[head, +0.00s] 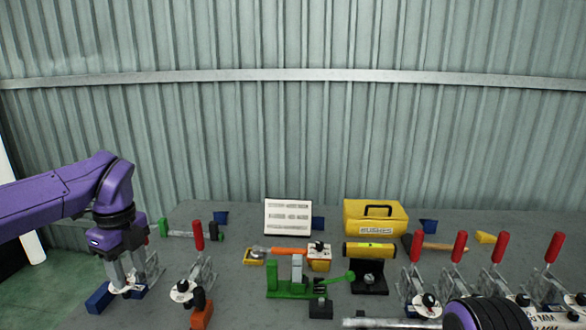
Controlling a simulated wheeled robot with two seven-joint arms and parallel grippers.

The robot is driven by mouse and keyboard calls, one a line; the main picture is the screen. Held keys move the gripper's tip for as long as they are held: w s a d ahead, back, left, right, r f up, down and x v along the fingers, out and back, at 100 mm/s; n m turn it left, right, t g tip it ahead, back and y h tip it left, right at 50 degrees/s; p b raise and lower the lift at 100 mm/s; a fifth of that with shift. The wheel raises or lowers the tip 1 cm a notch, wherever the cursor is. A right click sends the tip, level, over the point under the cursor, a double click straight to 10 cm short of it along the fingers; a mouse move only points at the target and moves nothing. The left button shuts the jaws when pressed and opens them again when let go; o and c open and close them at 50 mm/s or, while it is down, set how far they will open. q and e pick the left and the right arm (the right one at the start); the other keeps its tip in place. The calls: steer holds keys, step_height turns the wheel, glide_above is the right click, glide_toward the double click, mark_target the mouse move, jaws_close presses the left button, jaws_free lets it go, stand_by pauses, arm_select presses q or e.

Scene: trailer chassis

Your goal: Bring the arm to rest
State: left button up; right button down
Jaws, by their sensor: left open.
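My left arm (60,195), purple, comes in from the left and bends down at the wrist. My left gripper (127,284) points down at the left end of the grey table (230,290), with its fingers apart. A blue block (100,298) lies by the fingertips; I cannot tell whether they touch it. A dark ribbed part (488,314) at the bottom right looks like part of my right arm. My right gripper is not clearly visible.
Red-handled toggle clamps (199,236) stand at the left and in a row at the right (416,246). A green fixture (288,291), yellow toolbox (375,219), yellow level (369,250) and white panel (288,217) fill the middle. A corrugated wall (300,130) stands behind.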

arm_select(q)
steer(key=s+a+f+m+t+y, duration=0.15)
steer(key=f+m+y, duration=0.35)
steer(key=f+m, duration=0.65)
steer(key=s+a+f+m+t+y, duration=0.15)
steer(key=f+m+y, duration=0.25)
steer(key=f+m, duration=0.75)
steer(key=s+d+f+m+h, duration=0.3)
steer(key=s+f+m, duration=0.7)
steer(key=s, duration=0.3)
steer(key=s+d+f+m+h, duration=0.2)
steer(key=s+f+m+h, duration=0.1)
steer(key=s+f+m, duration=0.85)
step_height(320, 180, down, 8)
steer(key=s+b, duration=0.2)
steer(key=b, duration=0.8)
steer(key=shift+s+d+r, duration=0.15)
steer(key=shift+d+r, duration=0.05)
steer(key=shift+d, duration=0.05)
arm_select(e)
step_height(320, 180, down, 10)
steer(key=shift+w, duration=0.15)
